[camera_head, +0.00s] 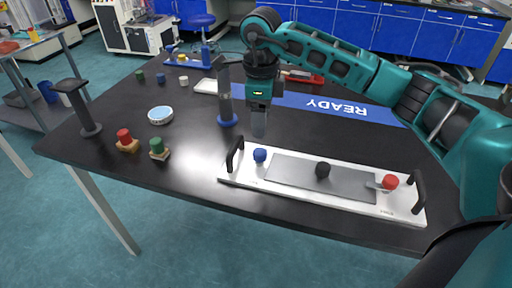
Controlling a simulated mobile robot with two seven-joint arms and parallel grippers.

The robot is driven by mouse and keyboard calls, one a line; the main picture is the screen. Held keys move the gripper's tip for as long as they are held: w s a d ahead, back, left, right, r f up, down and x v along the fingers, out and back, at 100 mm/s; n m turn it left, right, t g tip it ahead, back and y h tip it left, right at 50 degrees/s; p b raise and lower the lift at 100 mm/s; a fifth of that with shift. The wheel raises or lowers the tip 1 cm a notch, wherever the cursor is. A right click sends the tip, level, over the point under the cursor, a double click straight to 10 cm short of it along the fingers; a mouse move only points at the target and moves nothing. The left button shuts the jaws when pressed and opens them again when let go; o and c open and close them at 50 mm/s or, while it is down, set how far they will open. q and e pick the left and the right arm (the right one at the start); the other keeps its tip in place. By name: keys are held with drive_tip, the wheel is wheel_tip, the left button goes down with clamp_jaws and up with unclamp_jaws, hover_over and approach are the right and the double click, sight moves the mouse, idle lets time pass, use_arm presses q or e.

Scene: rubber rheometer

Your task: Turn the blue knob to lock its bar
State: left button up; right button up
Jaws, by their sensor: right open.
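The blue knob (260,155) sits near the left end of a white panel (238,178) at the table's front. A grey plate (300,176) with a black knob (323,170) lies in the panel's middle. A red knob (390,182) is at the right end, with a small metal bar (374,185) beside it. No bar is clearly visible at the blue knob. My right gripper (258,132) points down above and behind the blue knob, apart from it and open. My left gripper is not in view.
Black handles (235,155) rise at both panel ends. A clear cylinder on a blue base (228,120) stands close left of my right gripper. Red (124,137) and green (157,146) knobbed pieces, a round dish (160,115) and a black stand (90,128) are further left. A blue READY strip (335,107) lies behind.

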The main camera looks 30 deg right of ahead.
sight(260, 151)
drive_tip(key=f, duration=1)
drive_tip(key=shift+w+d, duration=0.1)
drive_tip(key=shift+w, duration=0.1)
drive_tip(key=c, duration=1)
